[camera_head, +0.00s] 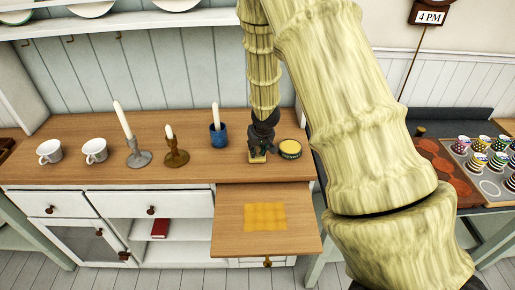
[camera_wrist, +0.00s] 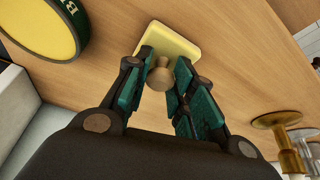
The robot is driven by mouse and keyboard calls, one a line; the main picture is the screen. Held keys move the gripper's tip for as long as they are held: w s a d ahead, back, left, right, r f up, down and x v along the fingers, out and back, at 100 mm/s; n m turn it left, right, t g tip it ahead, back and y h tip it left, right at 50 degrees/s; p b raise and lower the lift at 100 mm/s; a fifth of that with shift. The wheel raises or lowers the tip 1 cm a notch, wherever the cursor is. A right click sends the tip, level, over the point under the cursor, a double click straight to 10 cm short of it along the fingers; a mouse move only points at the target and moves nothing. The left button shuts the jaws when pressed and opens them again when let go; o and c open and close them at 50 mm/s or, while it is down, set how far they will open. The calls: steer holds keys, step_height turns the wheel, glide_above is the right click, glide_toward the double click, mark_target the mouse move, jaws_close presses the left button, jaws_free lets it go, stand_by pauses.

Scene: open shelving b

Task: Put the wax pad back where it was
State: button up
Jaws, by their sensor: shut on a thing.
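The wax pad is a pale yellow block (camera_head: 257,159) with a round tan knob. In the wrist view the block (camera_wrist: 172,40) shows beyond my fingertips, with the knob (camera_wrist: 160,75) between them. My gripper (camera_head: 262,147) is shut on the knob, pointing down over the back counter; it also shows in the wrist view (camera_wrist: 160,84). The pad is level and at or just above the counter top; I cannot tell whether it touches. A round dark green tin with yellow wax (camera_head: 290,148) stands just right of it, apart from the pad.
A yellow cloth (camera_head: 265,217) lies on the pull-out board (camera_head: 228,238). The counter front is clear.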

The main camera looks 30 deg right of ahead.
steer(key=o, duration=1)
steer(key=shift+f, duration=0.15)
steer(key=shift+r, duration=0.25)
steer(key=b+v, duration=0.1)
steer(key=v, duration=1)
steer(key=shift+s+r, duration=0.25)
steer(key=shift+r, duration=0.1)
